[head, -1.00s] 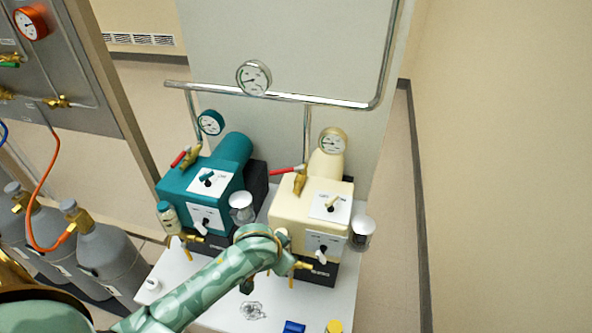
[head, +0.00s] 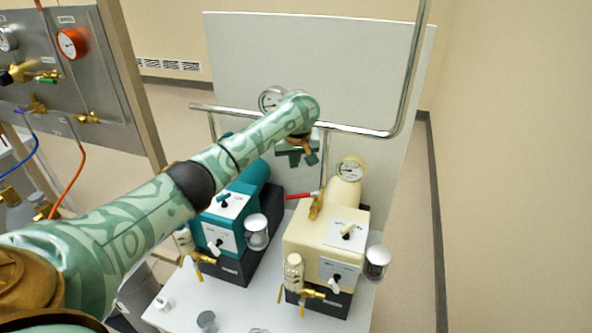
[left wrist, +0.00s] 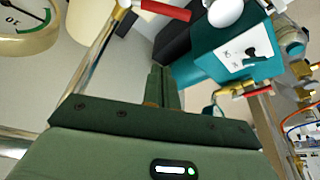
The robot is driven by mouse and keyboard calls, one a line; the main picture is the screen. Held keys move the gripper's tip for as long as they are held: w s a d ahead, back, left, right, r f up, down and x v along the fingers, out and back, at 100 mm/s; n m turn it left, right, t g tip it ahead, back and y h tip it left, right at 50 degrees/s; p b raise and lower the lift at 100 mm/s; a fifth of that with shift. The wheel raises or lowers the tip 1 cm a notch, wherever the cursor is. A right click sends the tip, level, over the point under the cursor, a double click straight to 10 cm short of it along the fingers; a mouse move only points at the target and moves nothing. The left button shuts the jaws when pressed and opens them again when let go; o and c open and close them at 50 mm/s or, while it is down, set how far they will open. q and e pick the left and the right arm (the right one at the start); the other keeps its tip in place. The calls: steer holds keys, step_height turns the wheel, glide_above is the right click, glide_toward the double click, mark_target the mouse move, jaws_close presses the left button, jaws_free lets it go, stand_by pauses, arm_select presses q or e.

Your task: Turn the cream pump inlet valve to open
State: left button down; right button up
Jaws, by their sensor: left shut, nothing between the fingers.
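The cream pump (head: 325,230) stands on the white bench in the head view. Its inlet valve has a brass body (head: 316,207) and a red lever (head: 301,196) that points left, across the upright pipe. The red lever also shows at the top of the left wrist view (left wrist: 165,10). My left gripper (head: 298,158) is above the lever and slightly to its left, apart from it. In the left wrist view its fingers (left wrist: 165,85) are shut and empty, with the lever beyond them. My right gripper is not in view.
The teal pump (head: 232,225) stands left of the cream one, partly behind my left arm. A horizontal steel pipe (head: 360,130) runs behind the gripper. The cream gauge (head: 350,170) is to its right. A grey valve panel (head: 85,80) stands at left.

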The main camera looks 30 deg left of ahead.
mark_target(303, 196)
arm_select(q)
step_height(303, 196, down, 8)
steer(key=b, duration=0.3)
steer(key=shift+s+d, duration=0.4)
steer(key=shift+d, duration=0.05)
steer(key=shift+s, duration=0.1)
